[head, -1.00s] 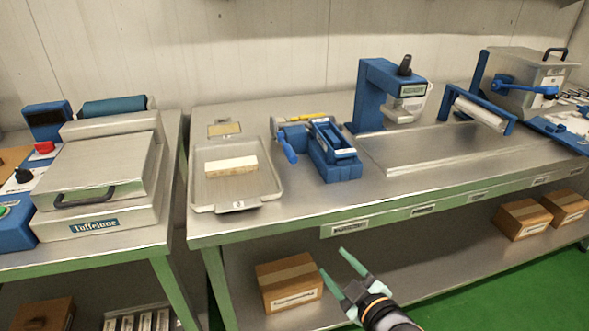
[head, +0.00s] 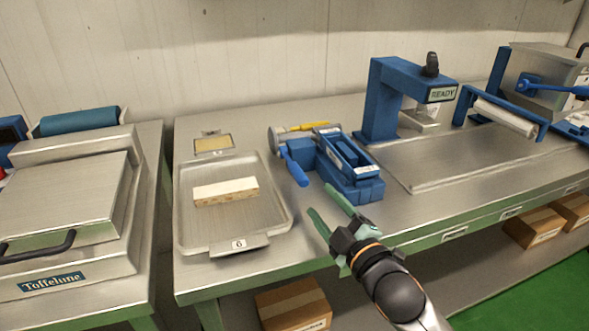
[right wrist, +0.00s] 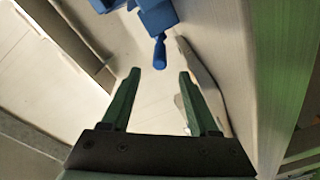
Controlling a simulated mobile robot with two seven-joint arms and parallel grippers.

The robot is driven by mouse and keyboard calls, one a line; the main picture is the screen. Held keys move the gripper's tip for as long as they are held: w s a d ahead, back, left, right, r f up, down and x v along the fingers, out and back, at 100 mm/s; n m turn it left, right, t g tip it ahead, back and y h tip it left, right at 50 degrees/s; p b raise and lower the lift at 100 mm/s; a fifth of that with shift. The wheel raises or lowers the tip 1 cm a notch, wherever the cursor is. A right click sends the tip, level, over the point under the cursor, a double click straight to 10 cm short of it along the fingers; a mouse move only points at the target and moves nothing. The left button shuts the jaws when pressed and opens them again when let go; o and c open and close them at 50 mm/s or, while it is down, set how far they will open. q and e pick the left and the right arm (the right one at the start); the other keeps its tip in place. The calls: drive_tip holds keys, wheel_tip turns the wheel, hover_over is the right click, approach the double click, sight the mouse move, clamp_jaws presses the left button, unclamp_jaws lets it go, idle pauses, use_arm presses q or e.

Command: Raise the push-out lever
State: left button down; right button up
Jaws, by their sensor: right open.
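The push-out lever appears to be the blue handle (head: 295,168) on the left side of a blue device (head: 348,170) on the table. It slants down toward the table's front. In the right wrist view the blue handle (right wrist: 159,52) lies just beyond the gap between the fingertips. My right gripper (head: 320,199) is open and empty, in front of the device and to the lower right of the handle. Its two green fingers also show in the right wrist view (right wrist: 160,75), apart from the handle. My left gripper is not in view.
A metal tray (head: 184,222) holding a pale bar (head: 226,190) sits left of the device. A blue press stand (head: 380,100) with a "READY" display stands to the right. A hotplate-like unit marked "Toffelune" (head: 60,210) is at the far left. Boxes (head: 293,306) lie on the lower shelf.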

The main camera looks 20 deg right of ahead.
sight(299, 175)
drive_tip(key=w, duration=0.3)
drive_tip(key=w+a, duration=0.1)
drive_tip(key=w, duration=0.7)
drive_tip(key=shift+w+a+b, duration=0.25)
drive_tip(key=shift+a+b, duration=0.05)
drive_tip(key=shift+a, duration=0.05)
drive_tip(key=shift+c, duration=0.4)
clamp_jaws()
idle(0.5)
